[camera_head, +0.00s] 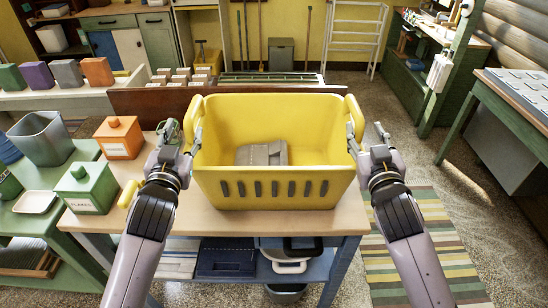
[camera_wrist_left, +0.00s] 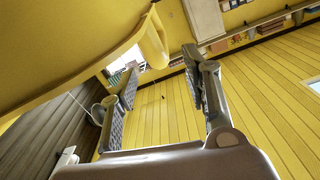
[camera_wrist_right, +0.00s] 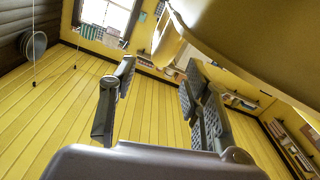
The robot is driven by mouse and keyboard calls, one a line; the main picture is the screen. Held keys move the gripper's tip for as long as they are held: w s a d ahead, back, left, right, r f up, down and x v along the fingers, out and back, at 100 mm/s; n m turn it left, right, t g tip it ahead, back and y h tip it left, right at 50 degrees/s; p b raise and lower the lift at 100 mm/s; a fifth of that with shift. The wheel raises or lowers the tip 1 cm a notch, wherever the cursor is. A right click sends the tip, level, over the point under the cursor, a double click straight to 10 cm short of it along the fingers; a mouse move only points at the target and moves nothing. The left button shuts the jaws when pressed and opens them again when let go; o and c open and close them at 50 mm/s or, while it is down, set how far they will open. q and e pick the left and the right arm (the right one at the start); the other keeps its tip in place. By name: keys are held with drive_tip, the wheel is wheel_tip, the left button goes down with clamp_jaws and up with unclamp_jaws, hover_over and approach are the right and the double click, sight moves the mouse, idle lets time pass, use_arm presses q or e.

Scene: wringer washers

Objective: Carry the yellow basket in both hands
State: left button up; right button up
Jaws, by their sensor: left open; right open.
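The yellow basket (camera_head: 275,190) stands upright on the light wooden tabletop, with a grey folded item (camera_head: 262,153) inside. It has a yellow handle at each side, left (camera_head: 194,113) and right (camera_head: 355,113). My left gripper (camera_head: 183,133) is open at the left handle, one finger close to the basket's side and one further out. My right gripper (camera_head: 367,135) is open at the right handle in the same way. In the left wrist view the handle (camera_wrist_left: 153,42) shows beyond the parted fingers; the right wrist view shows the other handle (camera_wrist_right: 166,40) likewise. Contact cannot be told.
A green canister (camera_head: 88,187), an orange canister (camera_head: 119,138) and a grey bin (camera_head: 40,137) stand left of the basket. A striped rug (camera_head: 440,240) lies on the floor at right. A green-legged table (camera_head: 515,100) stands at far right, with open floor before it.

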sight(192, 105)
use_arm(q)
drive_tip(key=w, duration=1)
drive_tip(key=shift+w, duration=0.3)
use_arm(e)
drive_tip(key=w, duration=1)
drive_tip(key=shift+w, duration=0.3)
use_arm(q)
drive_tip(key=shift+c, duration=0.6)
use_arm(e)
drive_tip(key=shift+c, duration=0.6)
use_arm(q)
clamp_jaws()
use_arm(e)
clamp_jaws()
use_arm(q)
drive_tip(key=shift+r, duration=0.25)
use_arm(e)
drive_tip(key=shift+a+r, duration=0.1)
drive_tip(key=shift+r, duration=0.1)
